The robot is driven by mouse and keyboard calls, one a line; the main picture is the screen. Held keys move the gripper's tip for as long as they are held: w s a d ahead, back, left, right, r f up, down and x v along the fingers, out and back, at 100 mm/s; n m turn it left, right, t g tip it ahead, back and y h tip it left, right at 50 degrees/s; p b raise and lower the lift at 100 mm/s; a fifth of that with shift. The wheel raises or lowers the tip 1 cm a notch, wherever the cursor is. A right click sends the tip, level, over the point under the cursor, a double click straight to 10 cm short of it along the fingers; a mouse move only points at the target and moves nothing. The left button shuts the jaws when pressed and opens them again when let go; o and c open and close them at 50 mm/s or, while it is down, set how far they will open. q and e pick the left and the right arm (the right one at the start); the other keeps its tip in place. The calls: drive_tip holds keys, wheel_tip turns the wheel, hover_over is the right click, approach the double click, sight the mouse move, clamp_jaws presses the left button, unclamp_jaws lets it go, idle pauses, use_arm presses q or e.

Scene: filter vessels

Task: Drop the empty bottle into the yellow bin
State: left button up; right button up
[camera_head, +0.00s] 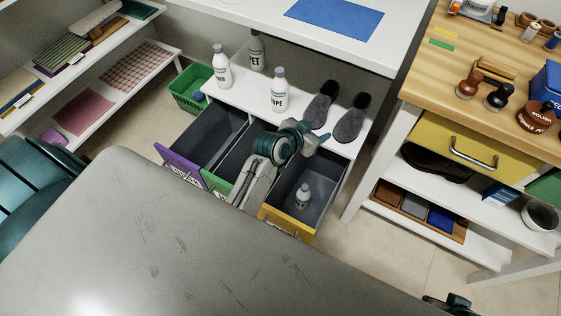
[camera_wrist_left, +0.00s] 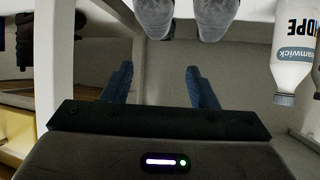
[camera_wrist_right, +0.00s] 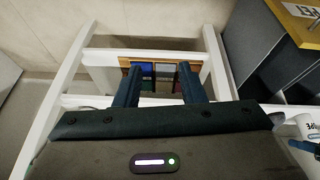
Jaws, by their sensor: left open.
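The yellow bin (camera_head: 285,221) is the right one of three pulled-out grey bins below the white shelf. My left gripper (camera_head: 318,137) is above the back of the yellow bin, apart from the bottle. Its fingers (camera_wrist_left: 161,88) are spread with nothing between them. My right gripper (camera_wrist_right: 158,88) has its fingers apart and empty, facing a low shelf. The yellow bin's front edge (camera_wrist_right: 297,20) shows at the upper right of that view.
White bottles (camera_head: 279,90) and grey slippers (camera_head: 349,123) stand on the shelf near my left gripper. The purple bin (camera_head: 182,166) and green bin (camera_head: 216,184) are left of the yellow one. A wooden workbench (camera_head: 485,70) stands right.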

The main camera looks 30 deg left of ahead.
use_arm(q)
drive_tip(key=p+v, duration=0.1)
drive_tip(key=v, duration=0.9)
drive_tip(key=shift+s+r, duration=0.15)
drive_tip(key=shift+s, duration=0.25)
